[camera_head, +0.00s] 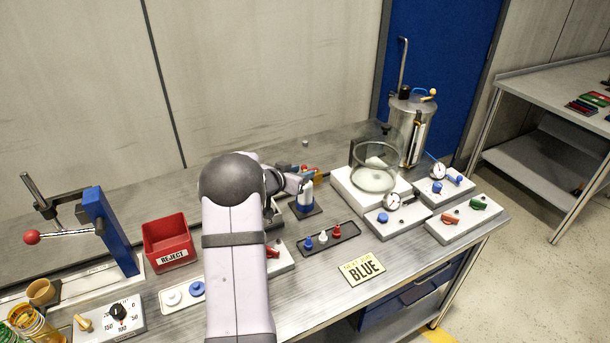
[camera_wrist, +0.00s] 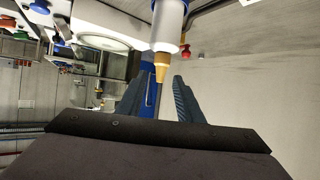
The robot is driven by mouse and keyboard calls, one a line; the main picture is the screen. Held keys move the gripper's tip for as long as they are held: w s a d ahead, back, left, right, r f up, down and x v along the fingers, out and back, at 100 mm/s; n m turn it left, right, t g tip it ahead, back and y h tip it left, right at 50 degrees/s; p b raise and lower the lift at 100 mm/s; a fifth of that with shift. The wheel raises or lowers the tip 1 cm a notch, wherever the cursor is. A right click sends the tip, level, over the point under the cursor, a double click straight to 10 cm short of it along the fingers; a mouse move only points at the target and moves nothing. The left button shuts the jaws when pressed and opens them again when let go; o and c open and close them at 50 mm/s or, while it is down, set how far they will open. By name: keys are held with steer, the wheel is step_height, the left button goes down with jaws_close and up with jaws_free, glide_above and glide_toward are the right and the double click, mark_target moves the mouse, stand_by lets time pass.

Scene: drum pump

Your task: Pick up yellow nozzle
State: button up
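A brass-yellow nozzle (camera_wrist: 162,62) shows in the wrist view at the end of a blue and white cylindrical body, its thin tip reaching toward the space between my fingers. My gripper (camera_wrist: 158,86) is open, with a finger on either side of the tip. I cannot tell whether either finger touches it. The nozzle is not clearly made out there, and my arm hides part of that area.
A black tray (camera_head: 345,238) with blue and red pieces lies in front of the post. A glass bowl (camera_head: 375,172) on a white block, a metal drum pump (camera_head: 409,130) and switch boxes stand right. A red reject bin (camera_head: 168,241) and a blue press column (camera_head: 110,231) stand left.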

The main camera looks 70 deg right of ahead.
mark_target(304, 171)
steer(key=shift+p+x, duration=0.3)
steer(key=shift+x, duration=1.25)
jaws_close()
steer(key=shift+r, duration=0.1)
